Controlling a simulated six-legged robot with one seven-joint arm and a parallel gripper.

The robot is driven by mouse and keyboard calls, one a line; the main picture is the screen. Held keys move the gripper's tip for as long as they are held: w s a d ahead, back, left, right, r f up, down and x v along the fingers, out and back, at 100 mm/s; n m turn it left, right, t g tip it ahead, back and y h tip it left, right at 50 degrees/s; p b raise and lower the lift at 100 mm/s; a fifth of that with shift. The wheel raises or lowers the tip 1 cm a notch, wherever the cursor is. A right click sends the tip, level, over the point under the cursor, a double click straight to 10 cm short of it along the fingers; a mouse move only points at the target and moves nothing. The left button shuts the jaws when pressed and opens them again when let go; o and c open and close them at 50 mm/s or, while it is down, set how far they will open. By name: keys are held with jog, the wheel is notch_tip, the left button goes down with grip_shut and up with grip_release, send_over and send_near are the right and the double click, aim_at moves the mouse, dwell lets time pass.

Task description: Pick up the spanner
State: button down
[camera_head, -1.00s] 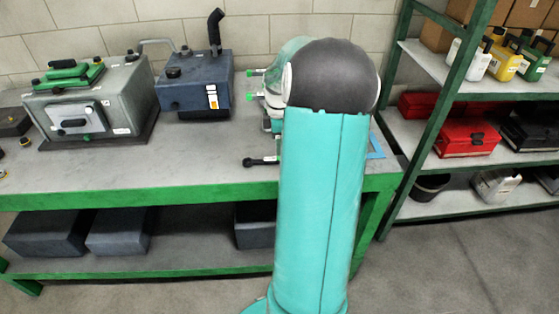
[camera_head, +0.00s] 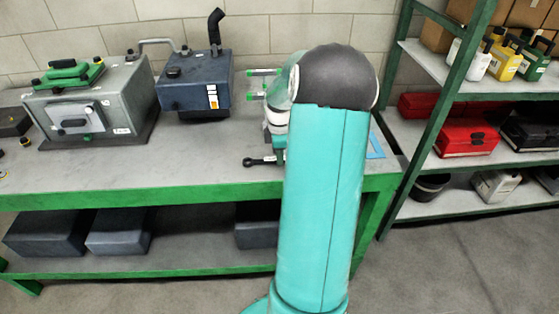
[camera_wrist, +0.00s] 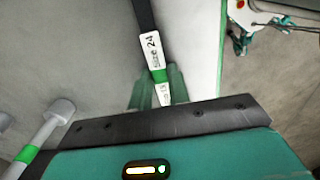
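The spanner (camera_head: 262,161) lies on the bench top in the head view, its dark ring end sticking out to the left of my arm; the rest is hidden behind the arm. In the wrist view its dark shaft (camera_wrist: 144,15), with a white "Size 24" label and a green band, runs down between the two teal fingers of my gripper (camera_wrist: 160,82). The fingers stand close on both sides of the shaft. I cannot tell whether they press on it.
The green-edged bench (camera_head: 190,193) also holds a grey machine (camera_head: 110,95) and a blue-grey tank (camera_head: 190,90). A pale rod with a green band (camera_wrist: 42,145) lies left of my gripper. Shelving (camera_head: 460,85) stands right. The bench middle is clear.

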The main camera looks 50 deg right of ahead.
jog(key=shift+r, duration=0.1)
jog(key=shift+r, duration=0.55)
jog(key=w+a+r, duration=0.3)
jog(key=a+r, duration=0.8)
jog(key=a, duration=0.2)
jog(key=shift+w+a+r, duration=0.25)
jog(key=shift+a+r, duration=0.05)
jog(key=shift+r, duration=0.1)
jog(key=c, duration=2)
grip_release()
grip_shut()
